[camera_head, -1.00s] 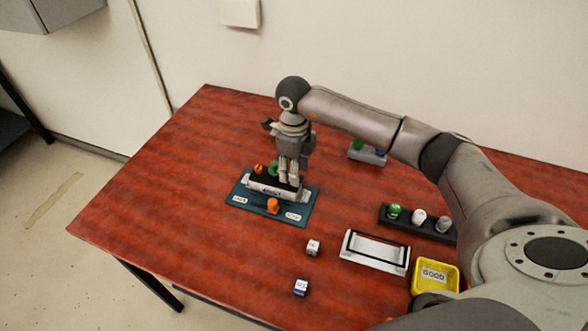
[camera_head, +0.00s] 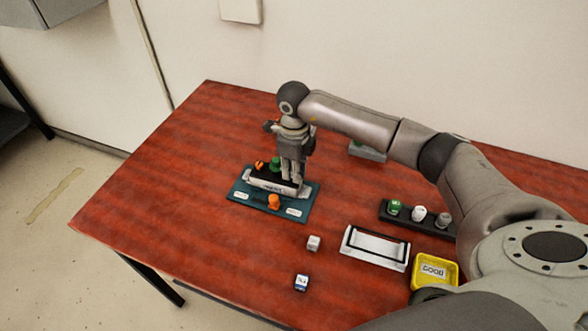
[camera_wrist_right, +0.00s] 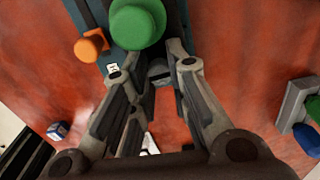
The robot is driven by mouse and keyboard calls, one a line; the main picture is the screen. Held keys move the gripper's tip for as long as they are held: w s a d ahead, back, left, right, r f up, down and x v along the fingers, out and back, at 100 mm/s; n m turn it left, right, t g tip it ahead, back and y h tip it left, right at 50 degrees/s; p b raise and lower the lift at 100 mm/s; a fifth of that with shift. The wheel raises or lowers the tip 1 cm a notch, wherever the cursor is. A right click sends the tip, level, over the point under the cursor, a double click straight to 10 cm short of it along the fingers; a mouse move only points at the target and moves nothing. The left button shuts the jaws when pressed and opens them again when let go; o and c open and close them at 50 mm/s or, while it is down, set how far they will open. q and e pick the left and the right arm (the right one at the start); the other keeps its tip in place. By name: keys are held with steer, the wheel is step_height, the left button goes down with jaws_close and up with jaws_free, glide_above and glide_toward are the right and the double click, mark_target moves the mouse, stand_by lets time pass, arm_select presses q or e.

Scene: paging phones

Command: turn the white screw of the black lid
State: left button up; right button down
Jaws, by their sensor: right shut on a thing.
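A white-bodied device with a black lid (camera_head: 262,177) sits on a teal board (camera_head: 242,200). A green screw (camera_head: 275,163) and an orange screw (camera_head: 260,165) stand on the lid; the green one is large in the wrist view (camera_wrist_right: 138,25). My right gripper (camera_head: 293,183) points down at the lid's right end. In the wrist view, its fingers (camera_wrist_right: 160,68) close around a small grey-white round piece, the white screw (camera_wrist_right: 158,73), mostly hidden by them. An orange knob (camera_head: 274,202) stands on the board's front. My left gripper is not in view.
A black rack (camera_head: 407,220) with green, white and grey screws stands right of centre. In front are a white frame (camera_head: 374,260) and a yellow bin (camera_head: 420,283). Two small cubes (camera_head: 313,243) (camera_head: 301,282) lie on the red table. The table's left side is clear.

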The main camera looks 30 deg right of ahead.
steer(key=n+b, duration=0.2)
steer(key=b, duration=0.1)
steer(key=shift+f+n, duration=0.3)
steer(key=shift+r+n+b, duration=0.25)
steer(key=shift+n+b, duration=0.4)
steer(key=shift+n, duration=0.15)
steer(key=c, duration=1.3)
jaws_free()
steer(key=shift+c, duration=0.2)
step_height(320, 180, up, 12)
